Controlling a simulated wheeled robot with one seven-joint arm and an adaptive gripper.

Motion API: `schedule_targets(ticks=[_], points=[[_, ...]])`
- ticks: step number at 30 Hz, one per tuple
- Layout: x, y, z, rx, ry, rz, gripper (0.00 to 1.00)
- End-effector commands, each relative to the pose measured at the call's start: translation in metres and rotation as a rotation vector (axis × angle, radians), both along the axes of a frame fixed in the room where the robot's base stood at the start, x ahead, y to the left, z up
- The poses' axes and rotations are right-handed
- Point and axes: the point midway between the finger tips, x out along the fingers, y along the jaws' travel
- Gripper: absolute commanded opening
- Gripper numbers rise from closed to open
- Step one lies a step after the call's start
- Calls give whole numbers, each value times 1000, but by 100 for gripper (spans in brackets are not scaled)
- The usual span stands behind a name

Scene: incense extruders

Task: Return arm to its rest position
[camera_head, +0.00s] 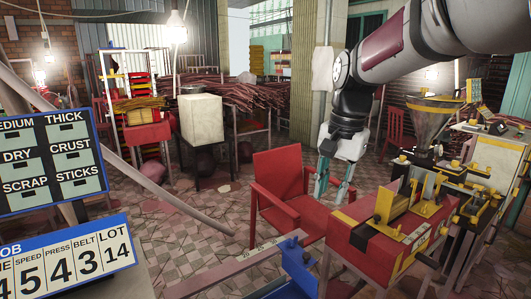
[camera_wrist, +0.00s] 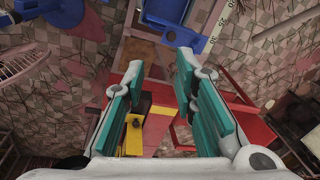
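My gripper (camera_head: 334,192) hangs from my arm at the upper right of the head view and points down. Its teal fingers are apart, with nothing held between them. In the wrist view, my gripper (camera_wrist: 160,68) shows a wide gap between its teal pads. The fingers appear in front of the red chair (camera_head: 283,190) and left of the red extruder machine (camera_head: 370,232) in the head view. Whether they touch either cannot be told. In the wrist view, yellow and red machine parts (camera_wrist: 150,122) show between and below the fingers.
A hopper machine (camera_head: 432,120) with yellow parts stands at the right. A blue-ended measuring rail (camera_head: 295,262) lies low in front. Label boards (camera_head: 50,160) stand at the left. A pale block (camera_head: 201,119) and incense bundles stand behind. Tiled floor (camera_head: 215,195) is open at centre left.

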Motion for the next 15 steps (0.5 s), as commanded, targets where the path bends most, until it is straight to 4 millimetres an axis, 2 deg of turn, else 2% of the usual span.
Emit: schedule_targets(ticks=[1, 6, 15], points=[[-15, -5, 10, 2, -15, 22, 26], [-61, -17, 28, -5, -59, 114, 26], [-144, -33, 43, -44, -138, 281, 26]])
